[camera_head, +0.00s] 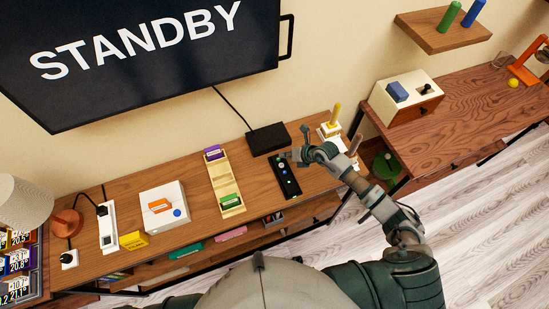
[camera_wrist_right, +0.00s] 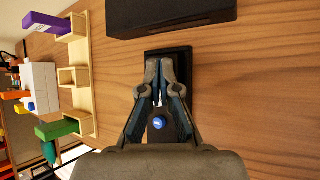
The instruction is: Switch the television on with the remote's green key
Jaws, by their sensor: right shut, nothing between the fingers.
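The television (camera_head: 150,60) on the wall shows the word STANDBY on a dark screen. The black remote (camera_head: 292,191) lies on the wooden sideboard, with small coloured keys, green and blue among them. My right gripper (camera_head: 291,155) is shut and empty over the remote's far end. In the wrist view the shut fingertips (camera_wrist_right: 164,64) are over the remote (camera_wrist_right: 185,54), and a blue key (camera_wrist_right: 158,123) shows between the fingers. The fingers hide part of the remote; no green key shows there, and I cannot tell whether the tips touch it. My left gripper is out of view.
A black box (camera_head: 267,138) with a cable sits just behind the remote. A wooden rack (camera_head: 224,180) with purple and green blocks stands to its left. A white stand with a yellow peg (camera_head: 335,116) is to the right. Bare wood lies between rack and remote.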

